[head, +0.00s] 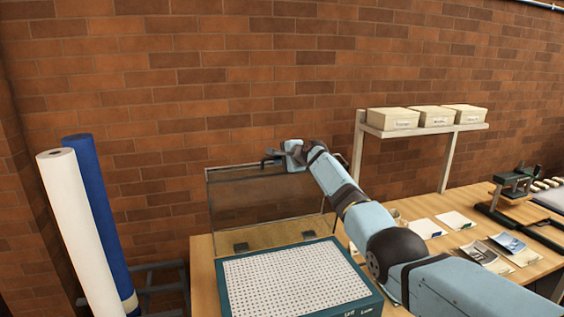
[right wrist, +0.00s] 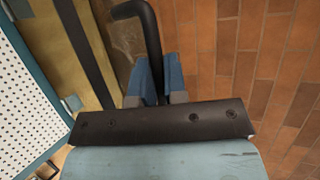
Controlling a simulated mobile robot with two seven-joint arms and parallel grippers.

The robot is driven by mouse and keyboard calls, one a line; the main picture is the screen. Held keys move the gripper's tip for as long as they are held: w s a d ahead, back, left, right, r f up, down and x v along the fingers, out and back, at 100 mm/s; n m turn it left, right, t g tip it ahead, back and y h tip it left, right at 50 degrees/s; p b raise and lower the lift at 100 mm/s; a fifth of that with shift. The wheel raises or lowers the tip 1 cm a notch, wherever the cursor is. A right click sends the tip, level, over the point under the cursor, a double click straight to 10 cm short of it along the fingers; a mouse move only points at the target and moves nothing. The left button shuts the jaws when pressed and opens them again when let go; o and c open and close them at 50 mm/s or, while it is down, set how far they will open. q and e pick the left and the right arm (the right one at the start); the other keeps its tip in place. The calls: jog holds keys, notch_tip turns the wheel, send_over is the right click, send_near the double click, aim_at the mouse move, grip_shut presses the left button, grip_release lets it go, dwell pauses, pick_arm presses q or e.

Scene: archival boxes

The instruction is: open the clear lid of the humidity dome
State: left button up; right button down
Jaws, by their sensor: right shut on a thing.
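The humidity dome's teal base (head: 372,304) sits on the wooden table, with a white perforated panel inside its rim. Its clear lid (head: 262,208) stands raised, roughly upright, at the back of the base, above two dark hinges. My right gripper (head: 283,157) is at the lid's top edge. In the right wrist view, the blue fingers of my right gripper (right wrist: 160,78) are shut on a black bent handle (right wrist: 152,36). The base's perforated panel shows at the left of that view. My left gripper is not in view.
A brick wall (head: 190,90) stands close behind the lid. White and blue rolls (head: 80,230) lean at the left. A shelf (head: 425,131) with three boxes is at the right. Papers (head: 455,220) and a dark stand (head: 508,195) lie farther right on the table.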

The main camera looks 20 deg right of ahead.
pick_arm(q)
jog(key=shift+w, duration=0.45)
pick_arm(e)
jog(key=shift+w+g, duration=0.3)
jog(key=shift+w, duration=0.55)
jog(key=shift+f, duration=0.1)
jog(key=c, duration=1.2)
grip_release()
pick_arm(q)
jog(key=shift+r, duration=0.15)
